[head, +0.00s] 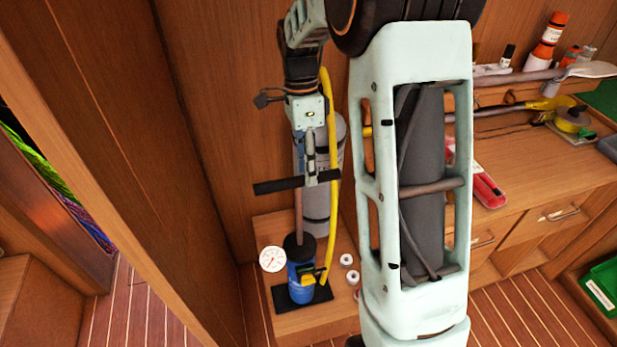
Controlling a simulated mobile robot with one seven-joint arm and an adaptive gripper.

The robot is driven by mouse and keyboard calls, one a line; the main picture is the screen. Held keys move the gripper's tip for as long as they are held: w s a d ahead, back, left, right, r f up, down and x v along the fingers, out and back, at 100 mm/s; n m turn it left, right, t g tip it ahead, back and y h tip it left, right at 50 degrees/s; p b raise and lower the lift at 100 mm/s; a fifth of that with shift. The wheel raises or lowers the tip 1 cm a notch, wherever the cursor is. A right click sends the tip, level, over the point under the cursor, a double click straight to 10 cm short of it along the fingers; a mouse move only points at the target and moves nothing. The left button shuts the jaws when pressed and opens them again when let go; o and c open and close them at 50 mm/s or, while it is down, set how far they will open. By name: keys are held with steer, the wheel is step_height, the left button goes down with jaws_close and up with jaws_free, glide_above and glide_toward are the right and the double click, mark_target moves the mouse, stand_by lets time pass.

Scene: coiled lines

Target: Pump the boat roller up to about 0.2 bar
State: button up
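The pump stands upright on a black foot plate (318,296), with a blue barrel (300,288) and a black cap. Its rod (298,215) is drawn up out of the barrel to a black T-handle (272,186). My gripper (311,177) is at the handle, right of the rod, and seems shut on it; the far finger is hidden. A yellow hose (331,225) rises from the pump. A white round gauge (272,259) sits left of the barrel; its reading is too small to tell. A grey upright cylinder (318,212), seemingly the boat roller, stands behind, partly covered.
Small white rings (347,260) lie right of the pump on the wooden ledge (262,228). A wooden wall rises close at left. My pale arm link hides much of the middle. The right-hand counter (535,165) holds tools, a yellow reel (572,118) and an orange bottle (551,35).

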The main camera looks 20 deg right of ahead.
mark_target(298, 188)
steer(key=shift+s+f, duration=0.15)
steer(key=shift+f, duration=0.7)
steer(key=shift+s+f, duration=0.15)
steer(key=shift+f, duration=0.65)
jaws_close()
